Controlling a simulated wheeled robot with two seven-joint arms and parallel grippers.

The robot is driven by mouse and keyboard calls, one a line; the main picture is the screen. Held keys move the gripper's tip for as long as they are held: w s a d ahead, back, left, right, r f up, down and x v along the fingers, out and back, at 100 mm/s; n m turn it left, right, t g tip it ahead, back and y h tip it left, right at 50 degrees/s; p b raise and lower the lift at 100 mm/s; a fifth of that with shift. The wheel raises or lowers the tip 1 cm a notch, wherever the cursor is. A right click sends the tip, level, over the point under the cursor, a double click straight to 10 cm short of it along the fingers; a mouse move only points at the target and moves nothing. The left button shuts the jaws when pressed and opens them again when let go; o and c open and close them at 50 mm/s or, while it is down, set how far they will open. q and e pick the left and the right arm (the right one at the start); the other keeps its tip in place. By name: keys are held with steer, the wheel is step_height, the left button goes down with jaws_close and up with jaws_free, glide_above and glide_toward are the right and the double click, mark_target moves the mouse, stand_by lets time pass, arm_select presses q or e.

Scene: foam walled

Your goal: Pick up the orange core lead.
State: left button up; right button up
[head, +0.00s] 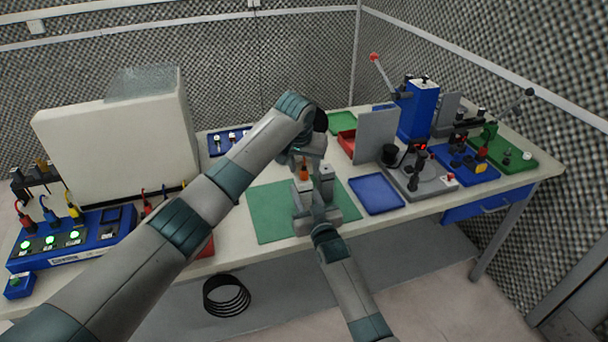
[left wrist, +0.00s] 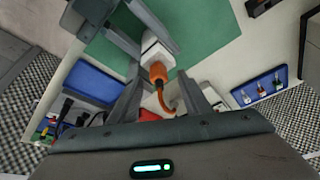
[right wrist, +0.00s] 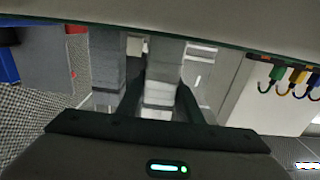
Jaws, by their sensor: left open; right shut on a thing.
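The orange core lead (head: 304,173) shows as a small orange piece above the green mat (head: 264,211). In the left wrist view its orange plug (left wrist: 158,72) meets a pale block (left wrist: 154,48), and its cable curls toward the camera. My left gripper (left wrist: 161,85) is open, with its fingers on either side of the orange part; I cannot tell if they touch it. My right gripper (head: 314,190) is shut on the pale block, which also shows between its fingers in the right wrist view (right wrist: 160,93). My left arm hides part of the table.
A blue tray (head: 377,194) lies right of the mat. A grey fixture (head: 420,182) and a blue press (head: 417,108) stand further right. A blue box with green lights (head: 70,240) and a large pale cabinet (head: 120,145) stand at the left. Several coloured leads hang near the cabinet.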

arm_select(q)
jaws_close()
step_height(320, 180, up, 10)
steer(key=shift+r, duration=0.1)
stand_by(0.7)
arm_select(e)
steer(key=o, duration=1.2)
steer(key=shift+s, duration=0.1)
steer(key=v, duration=1.1)
steer(key=shift+s+d, duration=0.15)
steer(key=shift+s, duration=0.2)
